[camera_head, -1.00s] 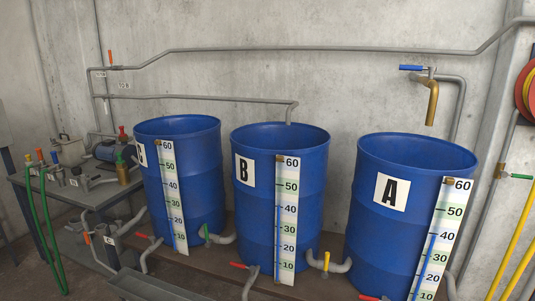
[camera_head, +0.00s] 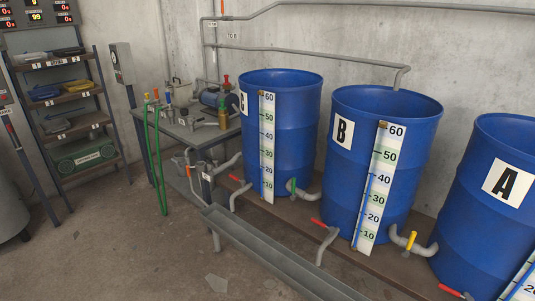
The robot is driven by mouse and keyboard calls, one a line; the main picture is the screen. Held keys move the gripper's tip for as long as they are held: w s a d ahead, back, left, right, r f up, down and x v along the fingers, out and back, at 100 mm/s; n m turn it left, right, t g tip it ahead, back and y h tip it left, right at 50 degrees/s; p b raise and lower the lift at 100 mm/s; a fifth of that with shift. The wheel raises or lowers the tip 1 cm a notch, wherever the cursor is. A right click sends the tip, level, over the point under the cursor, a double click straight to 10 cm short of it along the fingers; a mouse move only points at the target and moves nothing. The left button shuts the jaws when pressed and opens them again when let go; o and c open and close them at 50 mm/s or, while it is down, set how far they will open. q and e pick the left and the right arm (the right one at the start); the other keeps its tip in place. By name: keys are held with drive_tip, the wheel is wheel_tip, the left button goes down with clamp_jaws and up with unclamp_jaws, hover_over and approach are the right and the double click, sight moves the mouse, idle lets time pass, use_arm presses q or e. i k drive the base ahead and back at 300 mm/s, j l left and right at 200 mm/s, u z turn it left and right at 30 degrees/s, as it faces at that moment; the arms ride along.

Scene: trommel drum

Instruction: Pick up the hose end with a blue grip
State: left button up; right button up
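A green hose (camera_head: 160,170) hangs in a loop at the left end of the grey bench, left of the barrels. Small coloured pieces stand at the bench's left edge, among them a blue one (camera_head: 168,97). It is too small to tell whether this blue piece is the grip of a hose end. Neither of my grippers shows in the head view.
Blue barrels, two with labels B (camera_head: 343,172) and A (camera_head: 481,220), stand in a row at centre and right. A grey trough (camera_head: 265,254) runs in front. A shelf rack (camera_head: 78,119) stands at the far left. The floor (camera_head: 110,245) before the bench is clear.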

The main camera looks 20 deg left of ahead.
sight(168, 107)
drive_tip(key=u, duration=1.35)
